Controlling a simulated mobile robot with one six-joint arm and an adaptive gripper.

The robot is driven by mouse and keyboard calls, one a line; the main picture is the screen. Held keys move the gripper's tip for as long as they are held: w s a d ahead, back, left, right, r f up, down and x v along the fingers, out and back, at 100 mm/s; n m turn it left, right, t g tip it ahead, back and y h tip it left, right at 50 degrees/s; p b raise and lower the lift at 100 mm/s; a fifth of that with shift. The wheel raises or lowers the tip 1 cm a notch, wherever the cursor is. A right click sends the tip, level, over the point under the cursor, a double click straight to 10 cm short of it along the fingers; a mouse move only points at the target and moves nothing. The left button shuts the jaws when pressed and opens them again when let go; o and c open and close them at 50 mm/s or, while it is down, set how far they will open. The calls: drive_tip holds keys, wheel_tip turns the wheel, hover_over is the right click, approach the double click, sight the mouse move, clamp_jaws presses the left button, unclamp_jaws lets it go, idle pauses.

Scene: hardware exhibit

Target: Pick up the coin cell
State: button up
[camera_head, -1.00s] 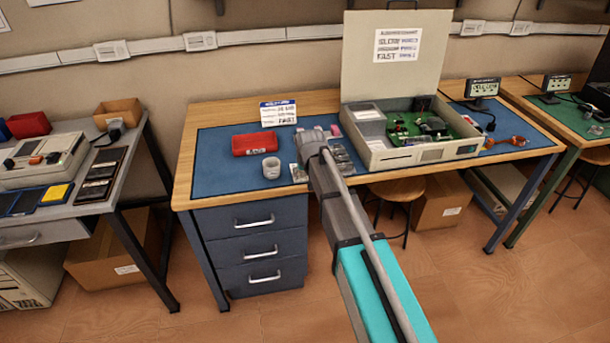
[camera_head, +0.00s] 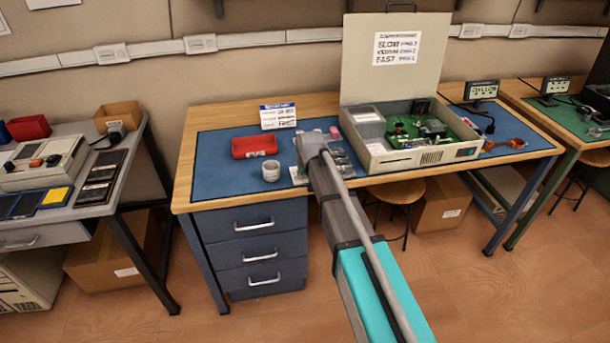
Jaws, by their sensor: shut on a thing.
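My gripper (camera_head: 312,145) is at the far end of my arm, over the front middle of the blue mat (camera_head: 222,165) on the wooden bench. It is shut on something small. Its fingertips and what they hold are hidden behind the wrist. I cannot make out the coin cell anywhere in the open; the thing held fits it, but I cannot see it. Small clear packs (camera_head: 341,158) lie on the mat just right of my gripper, partly covered by it.
An open instrument case (camera_head: 405,155) with a green board stands to the right. A sign (camera_head: 278,116) stands behind. The mat's left part is clear.

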drive_tip(key=shift+r+p, duration=1.25)
drive_tip(key=shift+r, duration=0.1)
drive_tip(key=s+d+r+p, duration=0.2)
drive_tip(key=d+r+p, duration=0.2)
drive_tip(key=r+p, duration=0.2)
drive_tip(key=shift+s+d+r+p, duration=0.25)
drive_tip(key=shift+s+r+p, duration=0.1)
drive_tip(key=s+d+r+p, duration=0.2)
drive_tip(key=s+d, duration=0.1)
drive_tip(key=d, duration=0.3)
drive_tip(key=shift+s+d+r+p, duration=0.15)
drive_tip(key=shift+s+r+p, duration=0.05)
drive_tip(key=shift+r+p, duration=0.2)
drive_tip(key=shift+s+d+r, duration=0.25)
drive_tip(key=shift+s+d, duration=0.1)
drive_tip(key=shift+d, duration=0.35)
